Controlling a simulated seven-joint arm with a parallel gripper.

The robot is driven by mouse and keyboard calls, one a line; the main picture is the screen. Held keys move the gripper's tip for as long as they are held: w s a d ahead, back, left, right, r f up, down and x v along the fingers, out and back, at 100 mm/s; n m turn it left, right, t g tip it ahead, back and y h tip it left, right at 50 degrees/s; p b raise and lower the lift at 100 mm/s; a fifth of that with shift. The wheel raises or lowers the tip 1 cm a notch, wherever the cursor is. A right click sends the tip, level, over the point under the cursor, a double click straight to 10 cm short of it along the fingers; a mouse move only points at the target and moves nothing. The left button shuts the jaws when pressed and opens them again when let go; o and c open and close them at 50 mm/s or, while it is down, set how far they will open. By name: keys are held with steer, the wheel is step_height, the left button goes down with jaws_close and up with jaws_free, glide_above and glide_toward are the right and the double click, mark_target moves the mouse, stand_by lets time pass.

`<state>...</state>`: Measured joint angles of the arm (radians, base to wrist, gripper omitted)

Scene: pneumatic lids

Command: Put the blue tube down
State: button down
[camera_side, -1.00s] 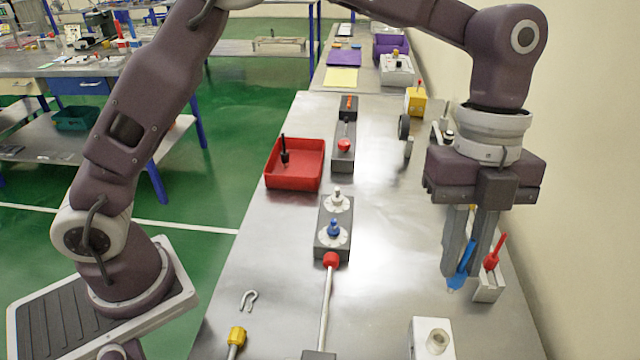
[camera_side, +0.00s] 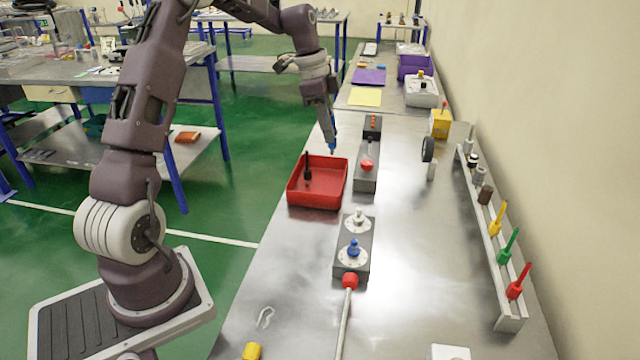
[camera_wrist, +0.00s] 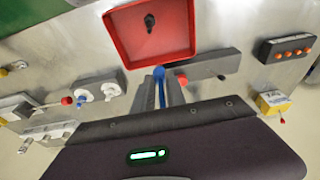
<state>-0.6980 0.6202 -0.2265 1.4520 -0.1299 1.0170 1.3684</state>
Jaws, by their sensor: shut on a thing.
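My gripper (camera_side: 331,138) is shut on the blue tube and holds it at the far right corner of the red tray (camera_side: 331,199). In the wrist view, the blue tube (camera_wrist: 159,74) shows between the two fingers (camera_wrist: 159,92), near the tray's edge. Most of the tube is hidden by the fingers in the side view. I cannot tell exactly how high it is above the table. A black item (camera_side: 307,172) stands in the red tray, which is otherwise bare.
A rack (camera_side: 505,313) along the right edge holds yellow (camera_side: 497,219), green (camera_side: 509,247) and red tubes (camera_side: 519,283). A grey box with a red knob (camera_side: 366,166) stands right of the tray. A grey block with blue and white caps (camera_side: 352,262) is nearer. Mid-table is clear.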

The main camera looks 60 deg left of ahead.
step_height(320, 180, down, 10)
steer(key=shift+r, duration=0.25)
steer(key=shift+f, duration=0.15)
steer(key=c, duration=1.4)
jaws_free()
steer(key=shift+o, duration=0.2)
